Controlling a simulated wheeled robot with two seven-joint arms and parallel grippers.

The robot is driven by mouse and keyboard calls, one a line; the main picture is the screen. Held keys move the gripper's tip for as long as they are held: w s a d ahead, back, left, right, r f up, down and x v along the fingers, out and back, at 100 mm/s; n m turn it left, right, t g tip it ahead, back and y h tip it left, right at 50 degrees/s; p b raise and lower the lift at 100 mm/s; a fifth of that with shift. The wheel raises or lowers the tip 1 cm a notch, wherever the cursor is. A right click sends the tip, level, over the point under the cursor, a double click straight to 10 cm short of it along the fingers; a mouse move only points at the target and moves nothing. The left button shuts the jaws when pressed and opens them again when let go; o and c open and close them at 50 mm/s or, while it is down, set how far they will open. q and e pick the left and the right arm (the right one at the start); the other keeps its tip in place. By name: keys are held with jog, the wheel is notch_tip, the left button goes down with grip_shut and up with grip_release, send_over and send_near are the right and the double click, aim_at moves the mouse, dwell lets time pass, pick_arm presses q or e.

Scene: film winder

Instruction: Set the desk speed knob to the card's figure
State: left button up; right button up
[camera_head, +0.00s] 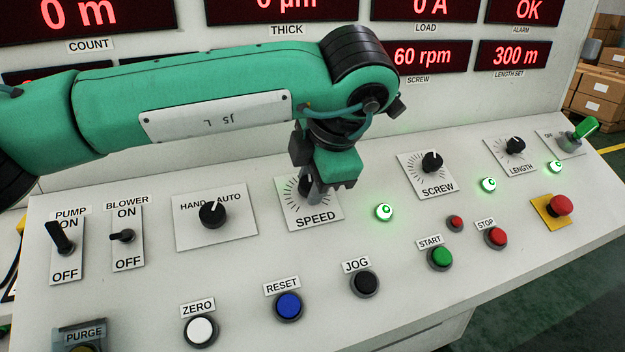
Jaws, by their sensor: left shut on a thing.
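The SPEED knob's plate (318,219) lies on the sloping white desk, with its scale marks partly showing. My left gripper (311,196) points down over this plate and is shut on the SPEED knob. The gripper and wrist hide the knob and much of its dial, so its pointer cannot be read. The card with the figure is not seen. My right gripper is not in view.
The HAND/AUTO knob (212,214) is left of the SPEED plate, and the SCREW knob (431,162) is to the right. A green lamp (384,212) glows close by. RESET (289,306) and JOG (365,283) buttons sit in front. Red displays (430,56) stand behind.

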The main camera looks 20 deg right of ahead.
pick_arm(q)
jog(key=shift+m, duration=0.9)
jog(key=o, duration=1)
jog(key=shift+c, duration=0.2)
jog(key=shift+r, duration=0.1)
jog(key=v, duration=1.3)
jog(key=shift+s+r, duration=0.2)
jog(key=shift+r, duration=0.1)
